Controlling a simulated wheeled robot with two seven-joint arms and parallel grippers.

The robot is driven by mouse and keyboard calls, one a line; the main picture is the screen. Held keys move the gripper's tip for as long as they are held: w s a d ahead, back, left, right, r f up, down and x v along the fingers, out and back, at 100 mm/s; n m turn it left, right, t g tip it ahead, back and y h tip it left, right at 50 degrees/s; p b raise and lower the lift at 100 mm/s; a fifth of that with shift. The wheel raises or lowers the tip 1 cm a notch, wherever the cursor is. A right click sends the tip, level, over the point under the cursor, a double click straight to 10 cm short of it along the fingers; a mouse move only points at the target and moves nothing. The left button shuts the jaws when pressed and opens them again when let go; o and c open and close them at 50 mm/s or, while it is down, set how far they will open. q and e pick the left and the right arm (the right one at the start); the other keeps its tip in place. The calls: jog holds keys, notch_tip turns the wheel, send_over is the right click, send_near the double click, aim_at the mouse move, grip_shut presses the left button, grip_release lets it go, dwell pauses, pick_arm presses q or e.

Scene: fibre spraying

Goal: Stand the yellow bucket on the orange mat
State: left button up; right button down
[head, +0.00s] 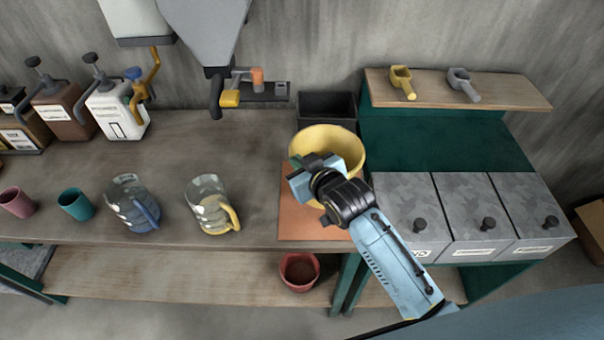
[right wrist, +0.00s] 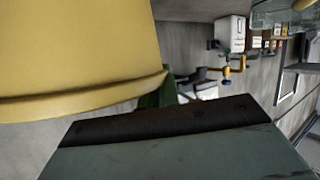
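The yellow bucket (head: 347,141) is upright, its open top toward the head camera, over the back part of the orange mat (head: 300,225). My right gripper (head: 312,172) is at its near-left rim and looks shut on it; the fingertips are mostly hidden. In the right wrist view the bucket (right wrist: 75,50) fills the upper left, close against the gripper, with one dark green finger (right wrist: 157,95) by its edge. The bucket's base is hidden by my arm, so I cannot tell whether it touches the mat. My left gripper is not in view.
A dark bin (head: 327,103) stands behind the bucket. Lidded grey boxes (head: 450,190) are to the right. A yellow-handled jug (head: 208,205) and a blue-handled jug (head: 130,200) stand to the left. A red pot (head: 299,271) is on the lower shelf.

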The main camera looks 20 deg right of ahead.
notch_tip(320, 180, down, 4)
jog(key=shift+w+f, duration=0.1)
jog(key=c, duration=1.6)
grip_release()
jog(key=v, duration=1.2)
